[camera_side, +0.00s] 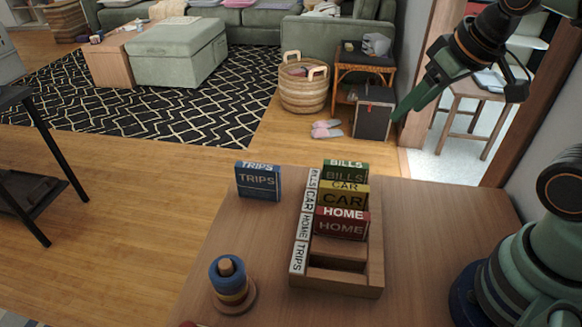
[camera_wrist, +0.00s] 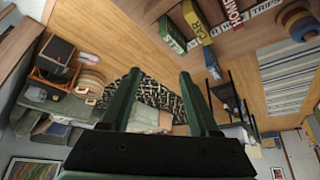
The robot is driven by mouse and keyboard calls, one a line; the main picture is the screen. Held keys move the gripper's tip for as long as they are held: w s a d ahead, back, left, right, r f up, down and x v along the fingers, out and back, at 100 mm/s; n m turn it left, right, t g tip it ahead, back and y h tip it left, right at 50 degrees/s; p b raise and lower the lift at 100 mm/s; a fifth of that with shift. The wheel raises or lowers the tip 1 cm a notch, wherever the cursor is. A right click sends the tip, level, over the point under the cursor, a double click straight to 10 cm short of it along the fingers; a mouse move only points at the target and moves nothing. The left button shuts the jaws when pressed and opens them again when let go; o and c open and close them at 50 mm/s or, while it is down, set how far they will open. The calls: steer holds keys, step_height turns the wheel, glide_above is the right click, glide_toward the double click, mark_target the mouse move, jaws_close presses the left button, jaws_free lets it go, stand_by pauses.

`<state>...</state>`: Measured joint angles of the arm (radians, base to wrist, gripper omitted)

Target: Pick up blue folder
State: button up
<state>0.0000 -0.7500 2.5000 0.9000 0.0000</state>
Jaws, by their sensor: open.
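The blue folder (camera_side: 258,182), marked TRIPS, stands upright on the wooden table (camera_side: 450,215), left of the wooden rack (camera_side: 335,287) and apart from it. In the wrist view the blue folder (camera_wrist: 171,35) is near the top, beyond my fingers. My gripper (camera_side: 402,112) is raised at the upper right in the side view, well away from the folder. The wrist view shows my gripper (camera_wrist: 160,76) with its two green fingers apart and nothing between them.
The rack holds green BILLS (camera_side: 345,174), yellow CAR (camera_side: 343,197) and red HOME (camera_side: 341,224) folders, with a blank slot at its front. A ring stacker (camera_side: 229,283) stands on the table's front left. The table right of the rack is clear.

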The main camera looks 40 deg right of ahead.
steer(key=n+g, duration=0.6)
steer(key=n, duration=0.3)
glide_above(259, 178)
steer(key=d, duration=0.1)
steer(key=f, duration=0.6)
steer(key=w+f, duration=0.1)
steer(key=f, duration=0.2)
steer(key=shift+d+f, duration=0.1)
steer(key=shift+f, duration=0.45)
steer(key=f, duration=0.8)
steer(key=a+f, duration=0.1)
steer(key=f, duration=0.3)
steer(key=shift+w+f, duration=0.1)
steer(key=shift+d, duration=0.1)
jaws_close()
